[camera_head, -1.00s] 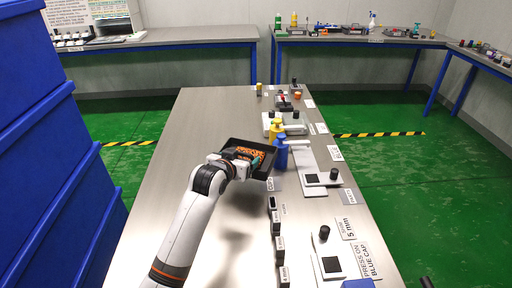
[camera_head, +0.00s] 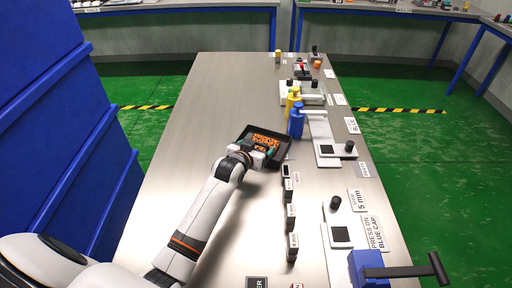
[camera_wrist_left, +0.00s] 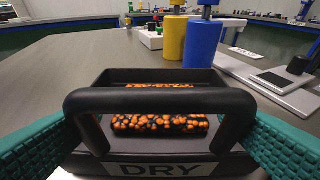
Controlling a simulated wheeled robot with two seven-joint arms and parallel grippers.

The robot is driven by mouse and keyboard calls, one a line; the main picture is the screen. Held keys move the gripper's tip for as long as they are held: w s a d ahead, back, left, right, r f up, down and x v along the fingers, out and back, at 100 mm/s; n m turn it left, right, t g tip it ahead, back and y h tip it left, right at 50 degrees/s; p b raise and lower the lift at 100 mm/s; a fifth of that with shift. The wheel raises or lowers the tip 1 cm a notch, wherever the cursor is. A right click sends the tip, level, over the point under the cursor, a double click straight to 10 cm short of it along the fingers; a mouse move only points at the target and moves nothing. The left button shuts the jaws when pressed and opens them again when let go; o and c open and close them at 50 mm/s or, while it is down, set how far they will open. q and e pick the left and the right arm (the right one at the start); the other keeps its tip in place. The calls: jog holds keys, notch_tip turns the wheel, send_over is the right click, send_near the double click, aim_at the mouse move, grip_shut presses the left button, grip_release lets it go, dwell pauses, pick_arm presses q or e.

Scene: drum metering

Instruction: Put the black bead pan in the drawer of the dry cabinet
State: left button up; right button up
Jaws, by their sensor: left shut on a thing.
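The black bead pan (camera_head: 284,157) holds orange beads and is over the steel table in the head view. In the left wrist view the pan (camera_wrist_left: 160,78) shows its black loop handle and a label reading DRY. My left gripper (camera_head: 250,155) is shut on the pan's handle, with its green finger pads on either side of it in the wrist view. I cannot tell whether the pan touches the table. The dry cabinet and its drawer are not identifiable in these views. My right gripper is not in view.
A blue bottle (camera_head: 296,122) and a yellow bottle (camera_head: 292,101) stand just beyond the pan. A blue block with a black lever (camera_head: 370,268) is at the near right. The table's left half (camera_head: 205,125) is clear.

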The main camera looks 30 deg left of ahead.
pick_arm(q)
jog(key=o, duration=1.8)
jog(key=shift+c, duration=0.2)
jog(key=shift+o, duration=0.6)
jog(key=shift+r, duration=0.1)
